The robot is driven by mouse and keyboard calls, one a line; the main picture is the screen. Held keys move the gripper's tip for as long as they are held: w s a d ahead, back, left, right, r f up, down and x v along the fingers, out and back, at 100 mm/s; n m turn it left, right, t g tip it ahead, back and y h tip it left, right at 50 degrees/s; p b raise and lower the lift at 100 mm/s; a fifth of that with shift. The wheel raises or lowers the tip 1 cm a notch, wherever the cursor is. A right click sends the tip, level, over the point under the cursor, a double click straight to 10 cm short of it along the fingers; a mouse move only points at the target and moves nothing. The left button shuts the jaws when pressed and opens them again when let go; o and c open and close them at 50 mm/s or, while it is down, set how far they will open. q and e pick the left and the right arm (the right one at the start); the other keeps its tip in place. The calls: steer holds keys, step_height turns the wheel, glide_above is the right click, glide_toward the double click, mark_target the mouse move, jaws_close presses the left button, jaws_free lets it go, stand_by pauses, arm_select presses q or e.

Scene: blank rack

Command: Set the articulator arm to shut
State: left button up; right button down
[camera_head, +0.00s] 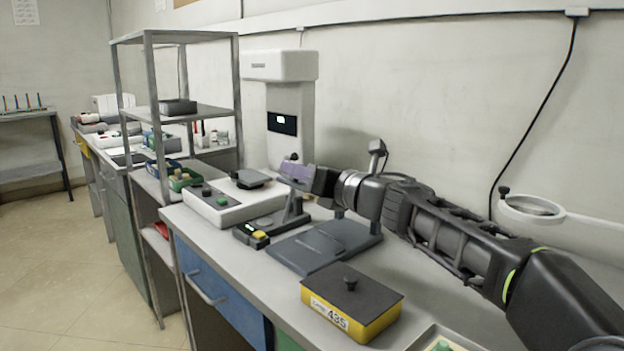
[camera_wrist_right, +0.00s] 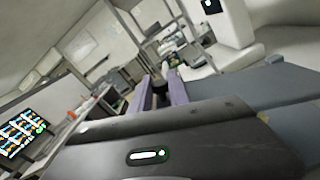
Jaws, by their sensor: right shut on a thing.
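The articulator (camera_head: 287,223) is a small dark device on the bench, with a low base that has yellow and green parts at its front end. Its arm (camera_head: 296,204) stands raised at the rear of the base, its upper part largely hidden by my gripper. My right gripper (camera_head: 290,170) reaches in from the right with purple fingers at the top of that arm. In the right wrist view, the fingers (camera_wrist_right: 160,86) are closed around a dark knob (camera_wrist_right: 158,88). My left gripper is not in view.
A white device with a black-topped plate (camera_head: 222,206) stands left of the articulator. A dark flat stand (camera_head: 318,247) and a yellow box with a black lid (camera_head: 350,308) lie in front and right. A metal shelf rack (camera_head: 150,110) stands farther left.

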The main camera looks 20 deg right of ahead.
mark_target(289, 205)
steer(key=f+n+b, duration=0.1)
steer(key=f, duration=0.1)
steer(key=a+f+n+b, duration=0.1)
steer(key=f+b, duration=0.1)
steer(key=a+f+n+b, duration=0.1)
steer(key=f+b, duration=0.1)
steer(key=shift+s, duration=0.25)
arm_select(q)
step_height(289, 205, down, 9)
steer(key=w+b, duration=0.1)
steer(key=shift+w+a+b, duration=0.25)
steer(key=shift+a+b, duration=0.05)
steer(key=shift+b, duration=0.1)
arm_select(e)
steer(key=shift+a+f, duration=0.15)
steer(key=shift+f, duration=0.6)
steer(key=c, duration=1.3)
jaws_free()
steer(key=shift+s, duration=0.1)
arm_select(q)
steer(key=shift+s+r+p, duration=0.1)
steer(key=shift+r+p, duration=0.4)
arm_select(e)
steer(key=shift+v, duration=3.85)
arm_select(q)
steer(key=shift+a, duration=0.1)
